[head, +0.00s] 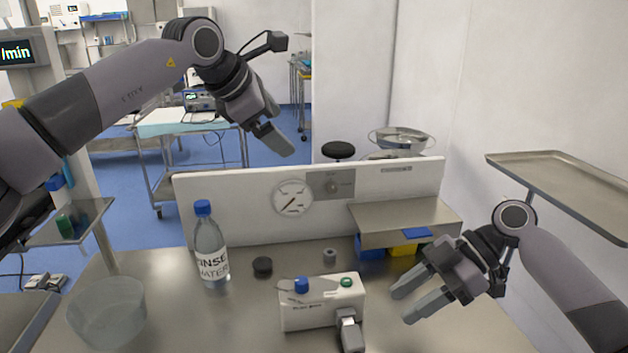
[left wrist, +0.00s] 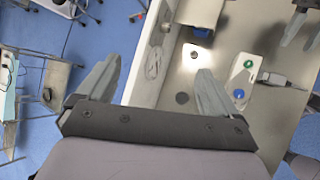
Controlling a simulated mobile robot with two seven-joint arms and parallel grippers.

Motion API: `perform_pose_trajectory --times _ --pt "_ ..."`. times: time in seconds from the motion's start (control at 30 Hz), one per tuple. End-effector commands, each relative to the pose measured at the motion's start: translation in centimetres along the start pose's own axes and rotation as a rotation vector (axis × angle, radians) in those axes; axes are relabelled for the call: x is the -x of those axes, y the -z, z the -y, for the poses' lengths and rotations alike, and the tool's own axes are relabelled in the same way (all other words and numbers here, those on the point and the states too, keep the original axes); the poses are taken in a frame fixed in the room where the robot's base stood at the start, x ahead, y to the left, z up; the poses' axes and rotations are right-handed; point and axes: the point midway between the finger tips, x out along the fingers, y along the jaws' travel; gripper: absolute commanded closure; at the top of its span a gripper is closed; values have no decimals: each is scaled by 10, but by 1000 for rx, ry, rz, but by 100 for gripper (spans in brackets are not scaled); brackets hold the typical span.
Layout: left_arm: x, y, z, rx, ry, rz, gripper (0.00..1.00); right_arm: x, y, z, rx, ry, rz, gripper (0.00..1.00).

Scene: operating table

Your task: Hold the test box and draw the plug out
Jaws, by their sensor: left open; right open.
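The white test box (head: 322,309) stands on the table near the front centre, with a blue knob (head: 301,285) and a green button (head: 346,282) on top. A grey plug (head: 349,331) sits at its front right side. In the left wrist view the box (left wrist: 240,80) and the plug (left wrist: 272,79) also show. My left gripper (head: 280,140) is open and empty, raised high above the back panel. My right gripper (head: 407,301) is open and empty, to the right of the box and apart from it.
A rinse water bottle (head: 210,250) and a clear bowl (head: 107,312) stand at left. A black cap (head: 262,266) and a grey ring (head: 329,255) lie behind the box. A metal shelf (head: 385,217) over blue and yellow bins stands at back right. A white panel (head: 250,215) closes the back.

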Motion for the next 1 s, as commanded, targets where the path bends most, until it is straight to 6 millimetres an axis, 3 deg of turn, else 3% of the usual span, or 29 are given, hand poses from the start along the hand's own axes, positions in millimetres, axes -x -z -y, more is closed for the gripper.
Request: perform_pose_trajectory --times 0.03,0.2,0.3,0.43,0.6,1.0 --pt "-23 4 24 1 65 -56 6 0 0 0 0 0 0 57" --pt "-80 26 101 6 262 -261 6 0 0 0 0 0 0 57" --pt "-101 38 142 1 355 -377 6 0 0 0 0 0 0 57" --pt "-117 50 183 -7 441 -498 6 0 0 0 0 0 0 57" --pt "-125 59 209 -13 492 -580 6 0 0 0 0 0 0 57" --pt "-161 87 235 -14 500 -591 6 0 0 0 0 0 0 57"
